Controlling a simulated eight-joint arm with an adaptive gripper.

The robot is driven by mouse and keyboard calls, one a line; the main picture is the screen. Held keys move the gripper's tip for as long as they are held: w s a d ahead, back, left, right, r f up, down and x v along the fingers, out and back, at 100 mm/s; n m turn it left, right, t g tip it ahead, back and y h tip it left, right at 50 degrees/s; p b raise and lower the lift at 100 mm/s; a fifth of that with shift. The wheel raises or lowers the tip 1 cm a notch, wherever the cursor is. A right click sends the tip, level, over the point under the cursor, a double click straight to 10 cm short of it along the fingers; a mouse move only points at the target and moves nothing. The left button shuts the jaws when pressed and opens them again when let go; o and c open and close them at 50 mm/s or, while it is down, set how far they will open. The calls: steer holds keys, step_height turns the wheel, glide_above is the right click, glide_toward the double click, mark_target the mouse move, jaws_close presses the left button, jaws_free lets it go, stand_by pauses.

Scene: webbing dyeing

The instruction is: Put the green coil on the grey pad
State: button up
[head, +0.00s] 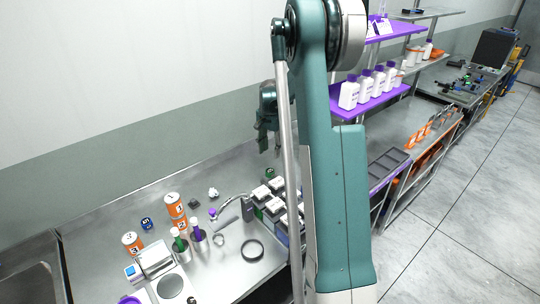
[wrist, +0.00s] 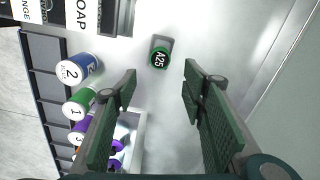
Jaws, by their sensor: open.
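A green round piece marked A25 (wrist: 159,58), which looks like the green coil, lies on the steel bench between and beyond my fingertips in the wrist view. A dark grey shape (wrist: 165,41) shows at its upper edge; I cannot tell whether it is the grey pad or part of the piece. The green piece also shows small in the head view (head: 269,173), beside the boxes at the back. My gripper (wrist: 160,82) is open and empty, its fingers spread. In the head view my gripper (head: 268,150) hangs above the bench near the wall, apart from the green piece.
Labelled boxes (wrist: 80,14) and numbered bottles (wrist: 76,70) stand left of the fingers in the wrist view. In the head view, orange-labelled jars (head: 174,206), a black ring (head: 252,250) and a scale (head: 172,286) occupy the bench. The bench right of the green piece is clear in the wrist view.

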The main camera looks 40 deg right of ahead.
steer(key=shift+r, duration=0.1)
stand_by(0.6)
steer(key=s+a+r+n+t, duration=0.2)
steer(key=s+a+r+n, duration=0.3)
steer(key=a+r, duration=0.65)
steer(key=s+a+r+n+t, duration=0.1)
steer(key=s+a+r+n, duration=0.1)
steer(key=s+a+r, duration=0.9)
steer(key=s+a+f+n+t, duration=0.2)
steer(key=s+a+n, duration=0.2)
steer(key=s+a, duration=0.5)
steer(key=s+a+f+n+t, duration=0.1)
steer(key=s+a+n, duration=0.3)
steer(key=s+a, duration=0.5)
steer(key=a+t, duration=0.1)
steer(key=a, duration=0.3)
steer(key=shift+s+f+n, duration=0.35)
steer(key=shift+f+n, duration=0.05)
